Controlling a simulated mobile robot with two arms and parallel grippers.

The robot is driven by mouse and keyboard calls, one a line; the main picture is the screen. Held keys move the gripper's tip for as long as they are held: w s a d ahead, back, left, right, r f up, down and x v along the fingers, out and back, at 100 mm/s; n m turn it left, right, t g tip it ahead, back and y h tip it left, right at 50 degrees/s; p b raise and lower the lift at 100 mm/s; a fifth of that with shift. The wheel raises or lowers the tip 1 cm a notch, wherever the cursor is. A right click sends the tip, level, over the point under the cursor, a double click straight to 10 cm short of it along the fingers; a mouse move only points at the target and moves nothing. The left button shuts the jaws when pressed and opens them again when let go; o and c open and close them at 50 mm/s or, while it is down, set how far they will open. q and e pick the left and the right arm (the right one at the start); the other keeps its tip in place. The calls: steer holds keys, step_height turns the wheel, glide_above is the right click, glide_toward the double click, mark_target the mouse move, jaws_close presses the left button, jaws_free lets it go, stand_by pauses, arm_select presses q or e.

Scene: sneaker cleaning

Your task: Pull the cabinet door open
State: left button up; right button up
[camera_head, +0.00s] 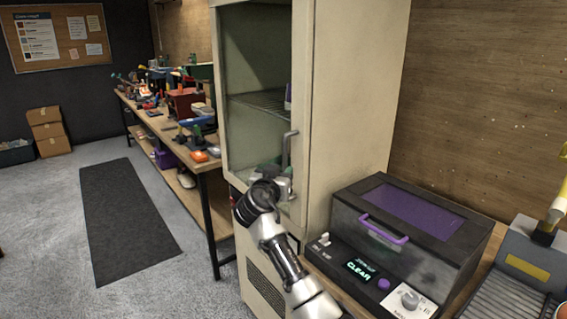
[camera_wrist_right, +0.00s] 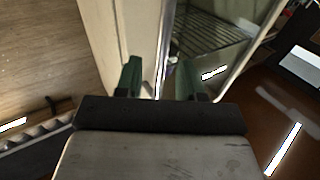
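The cream cabinet (camera_head: 350,90) stands in the middle of the head view. Its glass-fronted door (camera_head: 255,60) looks shut in its frame, with a wire shelf visible inside. A vertical grey metal handle (camera_head: 289,150) sits near the door's right edge. My right gripper (camera_head: 274,173) is at the lower part of this handle. In the right wrist view, the green fingers of my right gripper (camera_wrist_right: 160,78) stand apart. A thin upright metal bar, seemingly the handle (camera_wrist_right: 163,65), shows between them, with gaps on both sides. My left gripper is not in view.
A dark box machine (camera_head: 345,215) with a purple handle and a display reading "CLEAR" stands right of the cabinet. A long cluttered workbench (camera_head: 205,165) runs behind on the left. Open floor with a dark mat (camera_head: 125,215) lies left of the cabinet.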

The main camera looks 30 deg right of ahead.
mark_target(284, 167)
steer(key=shift+p+x, duration=0.35)
steer(key=shift+x, duration=1.95)
steer(key=shift+w+a, duration=0.1)
jaws_close()
